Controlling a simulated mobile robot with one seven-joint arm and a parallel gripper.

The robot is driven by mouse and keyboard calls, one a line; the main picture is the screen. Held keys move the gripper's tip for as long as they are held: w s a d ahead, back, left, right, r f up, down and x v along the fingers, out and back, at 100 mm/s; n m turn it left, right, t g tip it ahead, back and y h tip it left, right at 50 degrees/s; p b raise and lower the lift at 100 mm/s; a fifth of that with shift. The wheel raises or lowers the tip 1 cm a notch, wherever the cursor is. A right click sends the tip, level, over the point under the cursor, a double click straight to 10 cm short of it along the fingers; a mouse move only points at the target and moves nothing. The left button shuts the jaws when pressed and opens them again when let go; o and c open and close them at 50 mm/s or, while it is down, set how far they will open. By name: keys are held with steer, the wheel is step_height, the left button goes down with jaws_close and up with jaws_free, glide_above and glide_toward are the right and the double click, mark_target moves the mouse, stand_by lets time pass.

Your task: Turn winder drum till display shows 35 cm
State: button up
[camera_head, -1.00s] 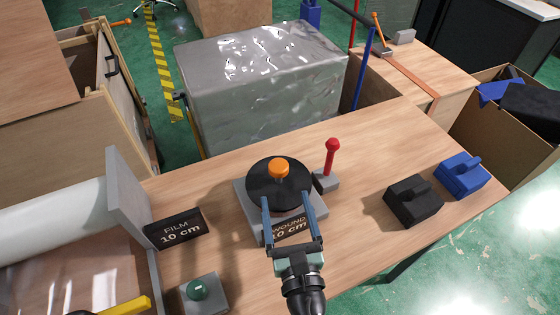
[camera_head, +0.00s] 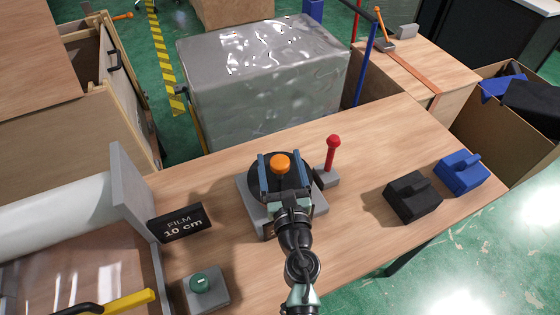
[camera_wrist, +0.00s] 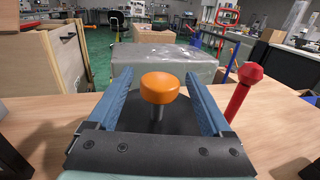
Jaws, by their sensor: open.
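The winder is a black round drum (camera_head: 254,183) on a grey base (camera_head: 252,213), with an orange knob (camera_head: 280,163) standing up from it on a short post. The knob also shows in the wrist view (camera_wrist: 160,88). My gripper (camera_head: 282,158) is open over the drum. Its two blue fingers stand on either side of the knob, with a visible gap on both sides. The winder's wound-length display is hidden behind my gripper and wrist. The separate film display (camera_head: 181,222) reads "FILM 10 cm".
A red-knobbed lever (camera_head: 333,150) stands right beside the winder. A black block (camera_head: 412,196) and a blue block (camera_head: 461,174) sit further right. A green button box (camera_head: 205,289) and a yellow-handled tool (camera_head: 130,302) are at the front left. A grey wrapped box (camera_head: 265,85) stands behind the table.

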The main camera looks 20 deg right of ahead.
jaws_close()
steer(key=shift+m+h, duration=0.3)
steer(key=shift+h, duration=0.2)
